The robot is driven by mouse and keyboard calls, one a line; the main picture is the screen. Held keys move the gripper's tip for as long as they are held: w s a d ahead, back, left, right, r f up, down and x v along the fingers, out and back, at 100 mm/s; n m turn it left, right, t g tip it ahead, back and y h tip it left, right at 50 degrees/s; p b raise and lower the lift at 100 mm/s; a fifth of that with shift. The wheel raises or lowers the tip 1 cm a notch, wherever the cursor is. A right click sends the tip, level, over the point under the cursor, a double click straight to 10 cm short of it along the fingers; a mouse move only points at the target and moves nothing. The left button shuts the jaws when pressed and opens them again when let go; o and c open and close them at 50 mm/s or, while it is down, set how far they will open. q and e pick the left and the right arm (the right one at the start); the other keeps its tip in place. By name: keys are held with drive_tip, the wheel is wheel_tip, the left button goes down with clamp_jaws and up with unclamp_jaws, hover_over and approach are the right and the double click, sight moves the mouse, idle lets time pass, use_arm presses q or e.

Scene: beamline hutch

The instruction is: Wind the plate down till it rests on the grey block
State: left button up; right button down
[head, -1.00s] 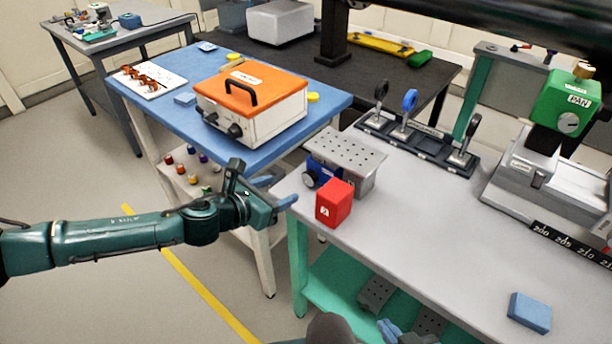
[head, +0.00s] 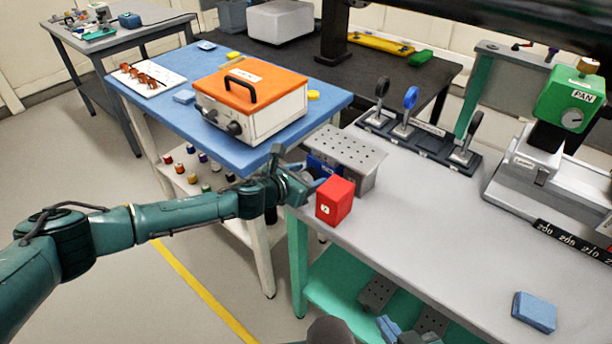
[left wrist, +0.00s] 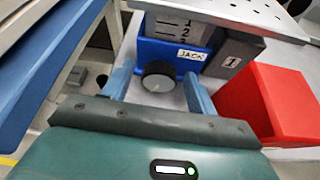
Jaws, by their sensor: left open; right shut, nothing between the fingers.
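The jack (left wrist: 178,55) has a blue body, a number scale and a dark round knob (left wrist: 158,77) on its front. Its perforated metal plate (head: 345,147) is on top. The grey block (left wrist: 236,56), marked 1, stands beside the blue body under the plate's edge; I cannot tell the size of any gap between them. My left gripper (head: 309,182) is open at the jack's front. In the left wrist view its blue fingers show on either side of the knob, apart from it in the picture. My right gripper (head: 388,328) is shut and empty at the bottom of the head view, partly cut off.
A red block (head: 335,201), marked 2, stands close to the right of the left gripper. Upright holders sit in a dark rack (head: 420,142) behind. A blue block (head: 534,312) lies at the bench's front right. The bench middle is clear. A blue table (head: 165,115) stands left.

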use_arm(q)
drive_tip(key=shift+c, duration=0.4)
drive_tip(key=c, duration=0.9)
drive_tip(key=shift+w+a+n+g+h+p, duration=0.1)
drive_tip(key=shift+n+g+h+p, duration=0.2)
drive_tip(key=shift+n+h+p, duration=0.35)
drive_tip(key=shift+w+a+f+n+g+h, duration=0.1)
drive_tip(key=shift+n+g+h, duration=0.25)
drive_tip(key=shift+n, duration=0.55)
drive_tip(key=shift+a+n+g+h, duration=0.15)
drive_tip(key=shift+n+h, duration=0.35)
drive_tip(key=shift+n, duration=0.35)
drive_tip(key=shift+d, duration=0.1)
